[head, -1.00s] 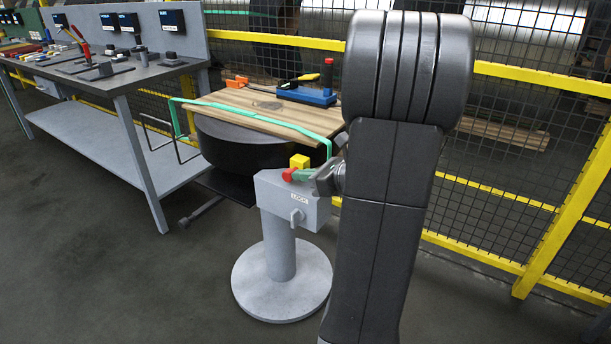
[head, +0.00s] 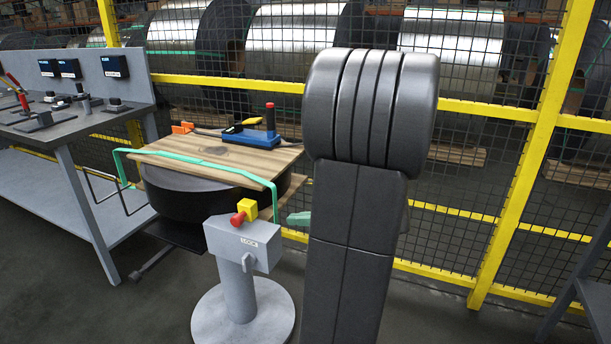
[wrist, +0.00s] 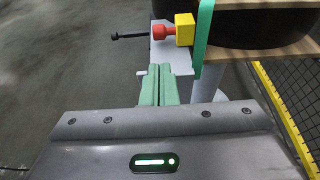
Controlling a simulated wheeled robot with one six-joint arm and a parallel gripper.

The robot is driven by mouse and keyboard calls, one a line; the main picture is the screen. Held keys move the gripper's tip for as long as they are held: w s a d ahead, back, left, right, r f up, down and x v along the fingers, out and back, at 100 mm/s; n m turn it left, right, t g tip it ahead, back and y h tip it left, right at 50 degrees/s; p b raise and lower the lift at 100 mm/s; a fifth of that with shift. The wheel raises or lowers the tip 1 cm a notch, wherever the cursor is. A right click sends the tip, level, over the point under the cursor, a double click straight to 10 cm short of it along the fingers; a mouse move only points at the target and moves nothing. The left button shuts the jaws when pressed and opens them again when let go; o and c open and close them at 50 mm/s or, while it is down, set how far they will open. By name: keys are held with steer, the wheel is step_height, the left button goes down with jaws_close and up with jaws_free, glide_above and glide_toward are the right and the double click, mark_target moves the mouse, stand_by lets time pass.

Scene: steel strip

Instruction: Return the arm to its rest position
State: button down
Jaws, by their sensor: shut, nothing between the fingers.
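My gripper's green fingertip (head: 299,218) shows in the head view, poking out left of my dark arm, with a gap to the grey pedestal box. In the wrist view the two green fingers (wrist: 158,86) are pressed together with nothing between them. The rest of my gripper is hidden behind my arm in the head view. The red button (wrist: 159,32) also shows beyond my fingertips in the wrist view.
A wooden board (head: 215,158) with a blue tool (head: 250,136) lies on a black drum, with a green strap (head: 190,161) around it. A grey workbench (head: 60,125) stands at left. Yellow-framed mesh fencing (head: 535,150) runs behind. Open floor shows at lower left.

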mark_target(242, 219)
steer(key=shift+a, duration=0.1)
steer(key=b+x, duration=0.3)
steer(key=x, duration=1)
steer(key=shift+f, duration=0.1)
steer(key=shift+w+a, duration=0.1)
steer(key=shift+a, duration=0.25)
